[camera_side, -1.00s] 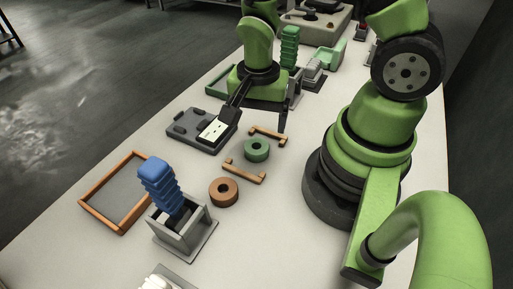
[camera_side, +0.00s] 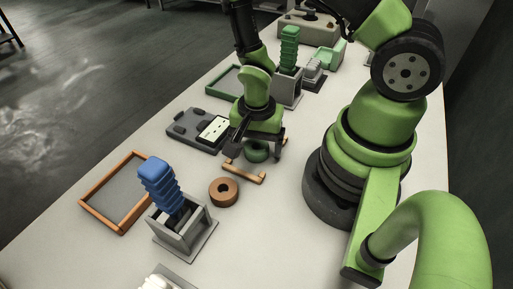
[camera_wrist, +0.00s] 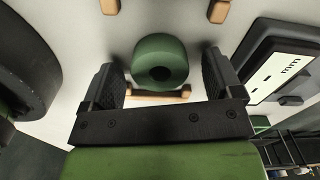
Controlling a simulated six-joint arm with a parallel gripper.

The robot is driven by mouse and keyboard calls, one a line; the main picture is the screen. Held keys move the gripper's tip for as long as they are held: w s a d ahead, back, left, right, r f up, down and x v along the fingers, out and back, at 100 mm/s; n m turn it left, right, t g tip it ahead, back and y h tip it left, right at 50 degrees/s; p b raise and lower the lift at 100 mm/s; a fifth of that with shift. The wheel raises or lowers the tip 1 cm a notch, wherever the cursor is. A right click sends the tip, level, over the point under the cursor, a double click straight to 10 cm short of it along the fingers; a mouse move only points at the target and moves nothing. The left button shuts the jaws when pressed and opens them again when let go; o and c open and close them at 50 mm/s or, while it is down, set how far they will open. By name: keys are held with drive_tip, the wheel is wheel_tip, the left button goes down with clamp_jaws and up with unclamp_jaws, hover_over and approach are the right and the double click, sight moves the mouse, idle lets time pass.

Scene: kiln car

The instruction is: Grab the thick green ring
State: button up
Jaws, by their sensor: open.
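The thick green ring (camera_side: 257,152) lies flat on the pale table, partly hidden behind my gripper in the side view. In the wrist view the green ring (camera_wrist: 160,62) sits between the two open dark fingers, with its hole visible. My gripper (camera_side: 255,152) is open and over the ring, one finger on each side. In the wrist view my gripper (camera_wrist: 165,80) shows gaps between both fingers and the ring; I see no contact.
A dark grey device with a pale panel (camera_side: 214,129) is to the left. A blue ridged block (camera_side: 161,184) stands in a grey holder. An orange-framed tray (camera_side: 97,208) is at left.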

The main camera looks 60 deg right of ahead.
drive_tip(key=shift+c, duration=0.4)
drive_tip(key=c, duration=1)
drive_tip(key=shift+o, duration=0.2)
drive_tip(key=shift+r, duration=0.15)
